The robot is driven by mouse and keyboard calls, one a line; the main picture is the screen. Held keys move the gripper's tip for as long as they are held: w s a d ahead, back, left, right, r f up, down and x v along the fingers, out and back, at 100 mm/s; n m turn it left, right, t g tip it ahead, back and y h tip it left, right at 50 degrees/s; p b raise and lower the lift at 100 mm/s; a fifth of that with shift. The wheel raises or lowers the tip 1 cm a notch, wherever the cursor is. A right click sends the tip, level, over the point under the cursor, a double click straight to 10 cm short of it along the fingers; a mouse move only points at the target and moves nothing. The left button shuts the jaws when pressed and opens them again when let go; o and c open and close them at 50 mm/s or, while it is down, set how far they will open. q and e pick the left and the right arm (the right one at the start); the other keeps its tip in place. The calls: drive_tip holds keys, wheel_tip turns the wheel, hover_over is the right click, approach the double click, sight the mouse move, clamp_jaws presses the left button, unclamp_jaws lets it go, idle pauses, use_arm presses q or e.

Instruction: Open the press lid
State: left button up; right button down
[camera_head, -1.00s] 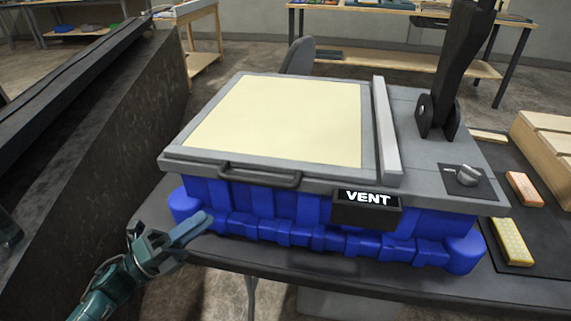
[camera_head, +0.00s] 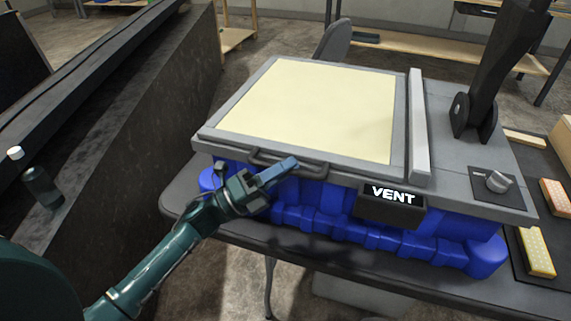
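The press lid (camera_head: 310,105) is a grey frame with a cream panel, lying flat and closed on the press (camera_head: 450,145). A dark bar handle (camera_head: 312,172) runs along its front edge. My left gripper (camera_head: 258,167) is at the left part of this handle, with its fingers spread and nothing seen between them. One finger overlaps the handle in the picture; I cannot tell whether it touches. A display (camera_head: 390,200) on the front reads "VENT". A grey knob (camera_head: 498,181) is on the press's right side. My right gripper is not in view.
A blue ribbed base (camera_head: 330,225) is under the press, on a dark table (camera_head: 350,262). A black upright arm (camera_head: 490,75) stands behind right. A yellow block (camera_head: 536,250) and an orange block (camera_head: 555,197) lie at the right. A dark slanted panel (camera_head: 140,130) stands at the left.

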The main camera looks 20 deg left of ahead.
use_arm(q)
drive_tip(key=shift+w+d, duration=0.1)
clamp_jaws()
drive_tip(key=shift+r, duration=0.1)
idle(0.4)
